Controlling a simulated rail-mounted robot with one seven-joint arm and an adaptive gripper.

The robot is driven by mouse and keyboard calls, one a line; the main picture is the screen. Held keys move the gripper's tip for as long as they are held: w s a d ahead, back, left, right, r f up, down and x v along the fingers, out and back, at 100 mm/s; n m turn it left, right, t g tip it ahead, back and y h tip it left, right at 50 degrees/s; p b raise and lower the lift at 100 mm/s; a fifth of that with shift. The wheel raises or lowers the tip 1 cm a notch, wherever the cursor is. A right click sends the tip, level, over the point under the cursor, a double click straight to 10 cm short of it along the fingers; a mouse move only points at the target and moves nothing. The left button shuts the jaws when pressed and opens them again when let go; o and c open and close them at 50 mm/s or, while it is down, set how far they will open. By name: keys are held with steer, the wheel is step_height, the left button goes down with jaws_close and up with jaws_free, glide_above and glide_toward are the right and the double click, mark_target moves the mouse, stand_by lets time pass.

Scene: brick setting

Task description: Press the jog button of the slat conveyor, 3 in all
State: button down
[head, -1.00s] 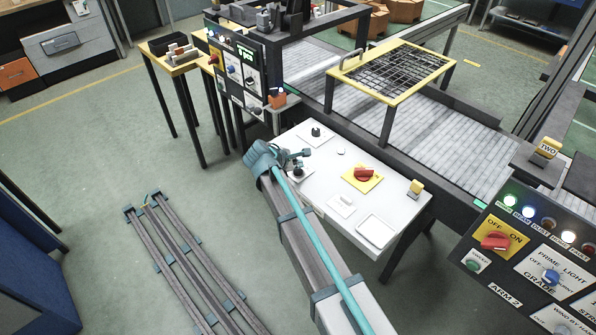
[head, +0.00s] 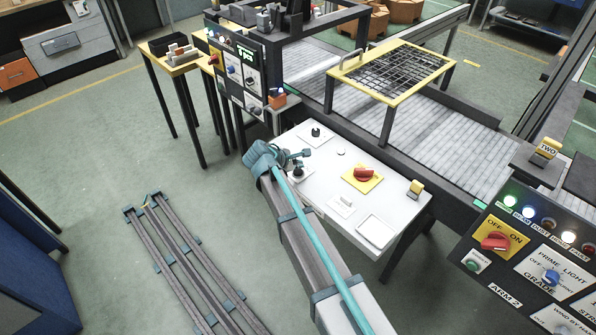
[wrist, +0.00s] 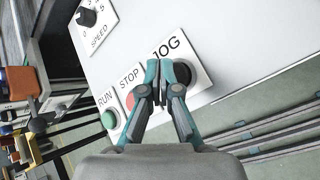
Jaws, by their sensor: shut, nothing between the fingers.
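The conveyor's white control panel (head: 335,150) stands in the middle of the head view. In the wrist view, the black jog button (wrist: 184,75) sits on a white plate marked JOG (wrist: 168,46). Next to it are the red stop button (wrist: 131,101) and the green run button (wrist: 109,119). My gripper (head: 303,154) is shut and empty over the panel's left part. In the wrist view its fingertips (wrist: 160,66) overlap the jog button's left edge and hide part of the plate. I cannot tell whether they touch the button.
A speed knob (wrist: 86,16) is farther along the panel. A red switch on a yellow plate (head: 363,174) and a yellow-capped part (head: 416,188) are to the right. The slat conveyor (head: 420,130) runs behind, with a yellow-framed guard (head: 395,72) over it.

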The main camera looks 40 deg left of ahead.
mark_target(297, 172)
steer(key=shift+f, duration=0.2)
steer(key=shift+f, duration=0.2)
steer(key=shift+f, duration=0.5)
stand_by(0.9)
steer(key=shift+r, duration=0.15)
steer(key=shift+r+p, duration=0.3)
steer(key=shift+r, duration=0.45)
steer(key=shift+r+p, duration=1.45)
steer(key=shift+r, duration=1.1)
